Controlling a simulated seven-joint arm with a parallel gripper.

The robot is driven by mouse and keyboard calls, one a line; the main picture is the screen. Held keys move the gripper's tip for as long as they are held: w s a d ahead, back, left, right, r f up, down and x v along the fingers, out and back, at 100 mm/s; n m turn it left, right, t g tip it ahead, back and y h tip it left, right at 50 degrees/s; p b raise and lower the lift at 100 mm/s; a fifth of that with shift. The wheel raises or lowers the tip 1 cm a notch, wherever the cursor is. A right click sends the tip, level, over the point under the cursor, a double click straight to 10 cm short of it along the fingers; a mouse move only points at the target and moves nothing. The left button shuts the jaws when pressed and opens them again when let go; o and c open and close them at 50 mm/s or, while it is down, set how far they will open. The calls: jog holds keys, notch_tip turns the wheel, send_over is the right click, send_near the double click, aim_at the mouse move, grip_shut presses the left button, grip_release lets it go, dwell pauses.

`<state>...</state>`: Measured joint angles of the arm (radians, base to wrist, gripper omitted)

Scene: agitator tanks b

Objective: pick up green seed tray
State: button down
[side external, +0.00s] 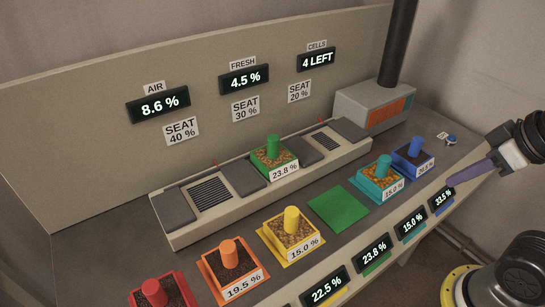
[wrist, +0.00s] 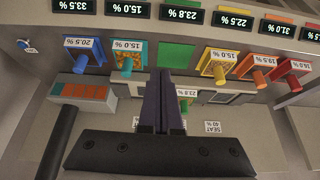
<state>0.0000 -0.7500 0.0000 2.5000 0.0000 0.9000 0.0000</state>
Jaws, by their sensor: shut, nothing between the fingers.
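The green seed tray (side external: 272,152) has an upright green peg, dark and orange contents and a "23.8 %" label. It sits on the raised grey ledge between grey plates, under the "FRESH" display. In the wrist view the green seed tray (wrist: 185,104) is partly hidden behind my fingers. My gripper (side external: 452,181) has purple fingers and is at the right of the side view, right of the blue tray and well apart from the green tray. In the wrist view my gripper (wrist: 165,73) has its fingers together with nothing between them.
Blue (side external: 413,160), teal (side external: 378,185), yellow (side external: 291,235), orange (side external: 231,266) and red (side external: 160,291) trays line the front bench. A flat green pad (side external: 340,208) lies bare between teal and yellow. A grey box (side external: 372,103) with a dark pipe (side external: 398,45) stands at the back right.

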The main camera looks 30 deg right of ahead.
jog(key=shift+c, duration=2.1)
grip_release()
